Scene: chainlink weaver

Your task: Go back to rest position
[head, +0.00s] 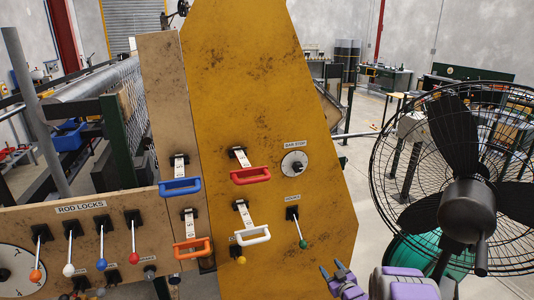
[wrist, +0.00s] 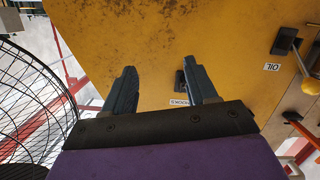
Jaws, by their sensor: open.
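My gripper (head: 338,273) is at the bottom right of the head view, purple with dark fingers, in front of the lower right of the yellow panel (head: 270,110). In the wrist view my gripper (wrist: 162,92) has its two fingers spread apart with nothing between them. A green-knobbed lever (head: 298,227) is on the panel, above and left of the gripper and apart from it. In the wrist view, a black lever mount (wrist: 180,80) is partly hidden behind the right finger, above a small label.
A large black caged fan (head: 465,205) stands close on the right. A rod locks board (head: 85,240) with several levers is at lower left.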

